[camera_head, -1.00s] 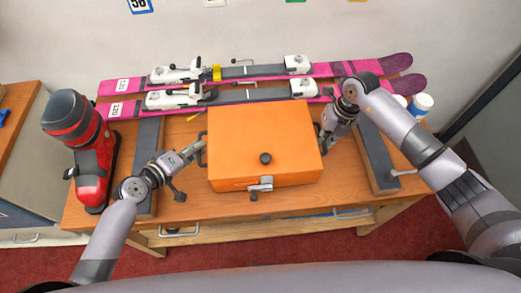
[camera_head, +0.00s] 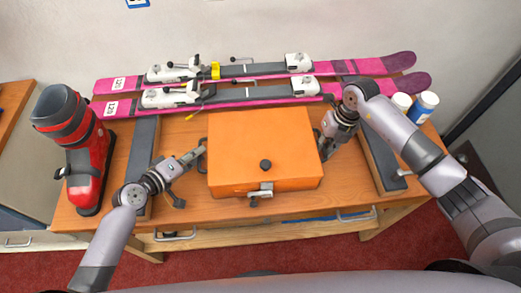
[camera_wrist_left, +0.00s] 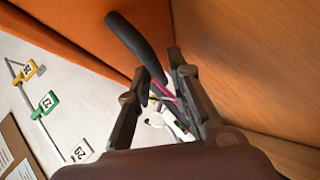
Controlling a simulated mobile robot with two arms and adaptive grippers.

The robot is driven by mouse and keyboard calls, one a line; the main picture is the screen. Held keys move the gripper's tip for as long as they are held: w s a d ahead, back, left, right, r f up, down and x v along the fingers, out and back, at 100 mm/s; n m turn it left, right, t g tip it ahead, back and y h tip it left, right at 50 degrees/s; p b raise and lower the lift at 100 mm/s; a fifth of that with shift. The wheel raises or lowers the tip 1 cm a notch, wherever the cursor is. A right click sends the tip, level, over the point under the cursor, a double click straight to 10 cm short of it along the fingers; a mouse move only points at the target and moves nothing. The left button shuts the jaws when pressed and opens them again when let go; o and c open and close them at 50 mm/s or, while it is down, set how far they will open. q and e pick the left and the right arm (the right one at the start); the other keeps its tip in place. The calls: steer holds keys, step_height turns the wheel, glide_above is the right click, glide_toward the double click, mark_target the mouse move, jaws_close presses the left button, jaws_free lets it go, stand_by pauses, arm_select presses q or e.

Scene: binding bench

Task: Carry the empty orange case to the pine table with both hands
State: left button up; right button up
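The orange case (camera_head: 262,140) sits closed on the wooden bench top, its lid carrying a black knob and its front a metal latch. My left gripper (camera_head: 201,151) is at the dark handle on the case's left side. In the left wrist view, the narrowed fingers of this gripper (camera_wrist_left: 158,75) close around the black handle (camera_wrist_left: 132,38), beside the orange wall. My right gripper (camera_head: 322,143) is at the case's right side; its fingertips are hidden, so its grip does not show. I cannot make out which surface is the pine table.
Two pink skis (camera_head: 372,93) with bindings lie along the bench's back. A red boot (camera_head: 88,165) stands at the left, white and blue bottles (camera_head: 421,107) at the back right. Grey bars flank the case. The bench (camera_head: 340,200) has a narrow clear front strip. A wood-topped cabinet is further left.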

arm_select(q)
steer(key=shift+o, duration=0.7)
steer(key=shift+d, duration=0.1)
arm_select(e)
steer(key=shift+o, duration=0.9)
steer(key=shift+a, duration=0.1)
arm_select(q)
steer(key=v, duration=0.7)
steer(key=shift+s+a+r, duration=0.15)
steer(key=shift+s+a, duration=0.1)
steer(key=shift+r, duration=0.1)
arm_select(e)
steer(key=shift+r, duration=0.2)
step_height(320, 180, up, 11)
steer(key=d, duration=0.2)
steer(key=shift+d+r, duration=0.2)
arm_select(q)
steer(key=shift+s, duration=0.15)
arm_select(e)
steer(key=shift+f, duration=0.1)
